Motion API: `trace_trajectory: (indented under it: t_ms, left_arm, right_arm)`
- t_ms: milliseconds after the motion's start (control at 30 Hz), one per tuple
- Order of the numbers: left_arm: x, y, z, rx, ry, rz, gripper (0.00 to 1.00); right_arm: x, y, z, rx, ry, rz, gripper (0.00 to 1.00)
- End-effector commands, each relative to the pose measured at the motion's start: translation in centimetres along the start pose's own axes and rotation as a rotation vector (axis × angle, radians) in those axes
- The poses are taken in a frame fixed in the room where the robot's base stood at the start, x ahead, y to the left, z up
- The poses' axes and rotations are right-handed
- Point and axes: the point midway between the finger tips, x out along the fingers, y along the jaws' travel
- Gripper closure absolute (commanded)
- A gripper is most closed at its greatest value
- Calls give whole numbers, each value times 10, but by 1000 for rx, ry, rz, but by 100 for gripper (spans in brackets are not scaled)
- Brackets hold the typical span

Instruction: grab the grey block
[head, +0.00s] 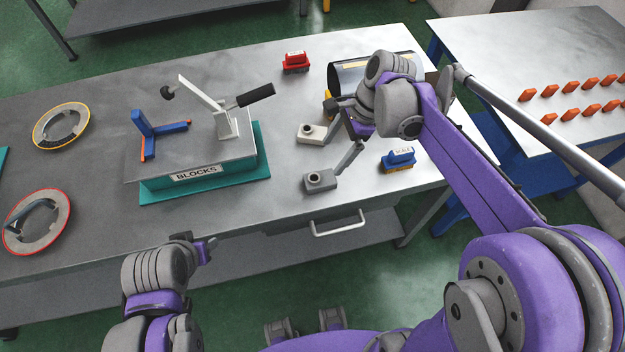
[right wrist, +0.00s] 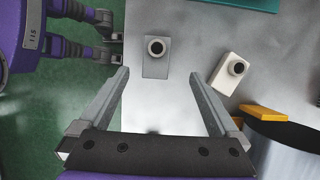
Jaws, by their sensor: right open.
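The grey block (head: 318,186), a small flat block with a round dark-holed boss on top, lies on the workbench near its front edge. A lighter, beige block (head: 310,140) with a similar boss lies behind it. My right gripper (head: 336,156) is open and empty, with its fingers near the two blocks. In the right wrist view, the grey block (right wrist: 155,70) lies ahead of the gap between the open fingers (right wrist: 159,74). The lighter block (right wrist: 221,77) lies outside the right finger there. My left gripper (head: 208,249) hangs in front of the bench; its fingers cannot be made out.
A blue brush-like item marked SCALE (head: 398,160) lies right of the grey block. A dark cylinder (head: 346,75) lies behind my right gripper. The teal-based BLOCKS fixture (head: 200,178) stands to the left.

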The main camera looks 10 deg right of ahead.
Motion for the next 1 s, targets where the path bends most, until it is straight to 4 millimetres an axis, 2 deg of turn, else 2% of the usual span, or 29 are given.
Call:
trace_trajectory:
  t_ms: [200, 433, 700, 1000]
  left_arm:
    - [2, 0, 3, 0, -2, 0, 50]
    - [2, 0, 3, 0, -2, 0, 50]
    - [2, 0, 2, 0, -2, 0, 50]
    - [2, 0, 3, 0, -2, 0, 50]
  right_arm:
    - [36, 1, 0, -4, 1, 0, 3]
    - [53, 2, -1, -5, 1, -1, 3]
    - [91, 6, -4, -5, 1, -2, 3]
    - [98, 6, -4, -5, 2, -2, 3]
